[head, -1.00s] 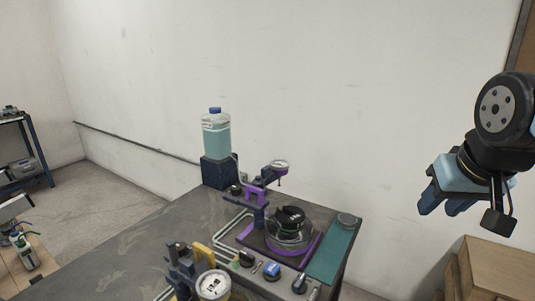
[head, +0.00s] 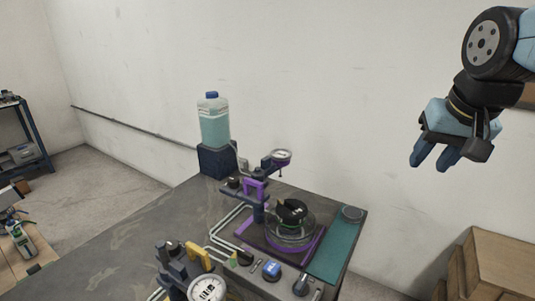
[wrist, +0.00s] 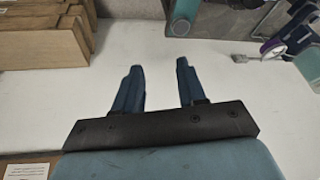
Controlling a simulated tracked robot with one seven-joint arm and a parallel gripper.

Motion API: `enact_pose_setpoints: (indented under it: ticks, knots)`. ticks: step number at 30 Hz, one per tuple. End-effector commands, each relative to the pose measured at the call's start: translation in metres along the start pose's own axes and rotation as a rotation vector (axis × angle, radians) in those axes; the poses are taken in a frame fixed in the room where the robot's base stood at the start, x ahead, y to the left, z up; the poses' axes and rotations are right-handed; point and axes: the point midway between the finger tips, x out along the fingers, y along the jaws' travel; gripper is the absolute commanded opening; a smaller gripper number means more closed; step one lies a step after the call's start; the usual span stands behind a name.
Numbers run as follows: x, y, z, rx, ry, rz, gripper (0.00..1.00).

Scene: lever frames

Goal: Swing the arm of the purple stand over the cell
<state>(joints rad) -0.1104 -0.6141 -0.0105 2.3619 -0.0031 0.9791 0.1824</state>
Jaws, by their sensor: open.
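The purple stand (head: 254,189) rises from the bench with a purple handle-like bracket. Its arm reaches back and right to a round purple-rimmed head (head: 281,157), which hangs behind the cell, not over it. The cell (head: 291,226) is a round clear dish with a dark piece inside, on a purple-edged base. My gripper (head: 430,160) is open and empty, high in the air to the right of the bench and well apart from the stand. In the wrist view my gripper's two blue fingers (wrist: 158,68) are spread with nothing between them; a purple-rimmed part shows at the right.
A bottle of teal liquid (head: 214,124) stands on a dark block at the back of the bench. A yellow-handled fixture with a gauge (head: 207,288) is at the front. Knobs line the front right edge by a teal strip (head: 335,249). Wooden boxes (head: 497,266) stand lower right.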

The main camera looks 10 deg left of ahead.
Motion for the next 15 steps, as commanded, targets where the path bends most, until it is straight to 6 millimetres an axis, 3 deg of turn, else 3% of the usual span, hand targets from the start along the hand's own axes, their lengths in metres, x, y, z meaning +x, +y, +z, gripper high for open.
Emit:
enact_pose_setpoints:
  ticks: [6, 15]
  knots:
    - [-0.003, -0.06, -0.054, 0.097, -0.11, -0.019, 0.4]
    - [0.005, -0.162, -0.106, 0.235, -0.249, 0.017, 0.4]
